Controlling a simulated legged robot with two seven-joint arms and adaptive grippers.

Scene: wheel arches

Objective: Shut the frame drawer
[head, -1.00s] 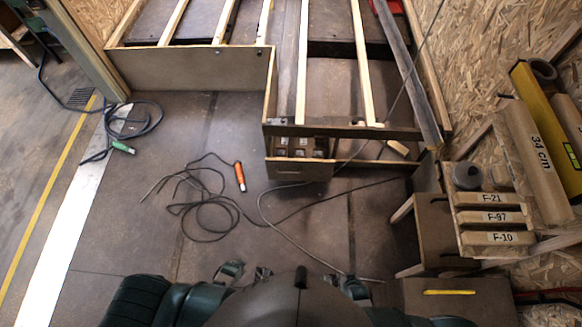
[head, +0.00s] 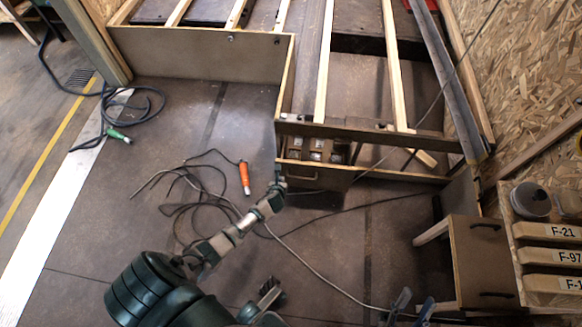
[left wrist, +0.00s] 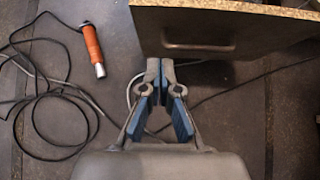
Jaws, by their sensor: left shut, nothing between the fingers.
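The frame drawer (head: 318,174) stands out from under the front beam of the wooden frame (head: 350,130), with small labelled boxes (head: 318,150) visible inside it. In the left wrist view its dark front panel (left wrist: 225,30) has a recessed handle and raw chipboard top edge. My left gripper (head: 279,182) is at the left end of the drawer front; in the left wrist view its blue-padded fingertips (left wrist: 160,65) are together, empty, close to the panel's lower edge. Contact cannot be told. My right gripper (head: 412,306) shows only partly at the bottom edge.
An orange-handled tool (head: 244,178) and loose dark cable (head: 185,205) lie on the floor left of the drawer. A brown cabinet (head: 483,262) and labelled boxes (head: 550,255) stand at the right. A thin cable crosses the floor before the drawer.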

